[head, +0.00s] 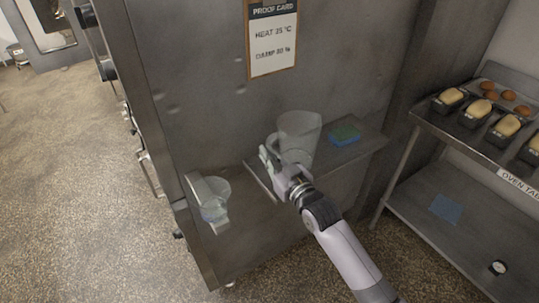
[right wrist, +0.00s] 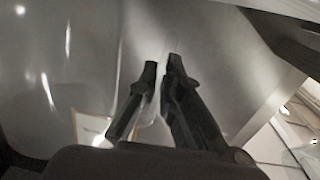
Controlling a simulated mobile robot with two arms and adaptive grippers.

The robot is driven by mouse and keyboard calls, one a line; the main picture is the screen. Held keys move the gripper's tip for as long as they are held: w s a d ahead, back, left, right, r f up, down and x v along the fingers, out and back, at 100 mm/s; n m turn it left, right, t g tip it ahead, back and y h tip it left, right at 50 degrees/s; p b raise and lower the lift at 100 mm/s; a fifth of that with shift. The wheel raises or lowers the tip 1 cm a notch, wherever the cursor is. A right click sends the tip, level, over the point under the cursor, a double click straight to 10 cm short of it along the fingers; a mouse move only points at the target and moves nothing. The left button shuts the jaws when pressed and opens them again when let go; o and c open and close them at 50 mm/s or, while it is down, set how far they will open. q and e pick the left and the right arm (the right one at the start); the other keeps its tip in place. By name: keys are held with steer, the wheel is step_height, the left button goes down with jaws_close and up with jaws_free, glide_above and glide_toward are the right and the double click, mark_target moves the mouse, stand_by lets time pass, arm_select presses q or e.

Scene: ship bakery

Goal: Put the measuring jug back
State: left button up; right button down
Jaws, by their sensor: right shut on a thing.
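The clear measuring jug (head: 301,130) is upright at the small metal shelf (head: 352,154) on the steel cabinet's side. My right gripper (head: 270,158) is shut on the jug at its left, lower side. I cannot tell whether the jug's base touches the shelf. In the right wrist view, the fingers (right wrist: 162,78) are close together with a faint clear edge between them; most of the jug is hard to make out there. My left gripper is not in view.
A blue-green sponge (head: 344,135) lies on the shelf, right of the jug. A proof card (head: 272,36) is above. Floor at left is clear.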

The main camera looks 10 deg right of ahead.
steer(key=shift+f, duration=0.15)
steer(key=c, duration=1.8)
jaws_free()
steer(key=shift+o, duration=0.2)
steer(key=shift+r, duration=0.25)
steer(key=b+v, duration=0.2)
steer(key=v, duration=1)
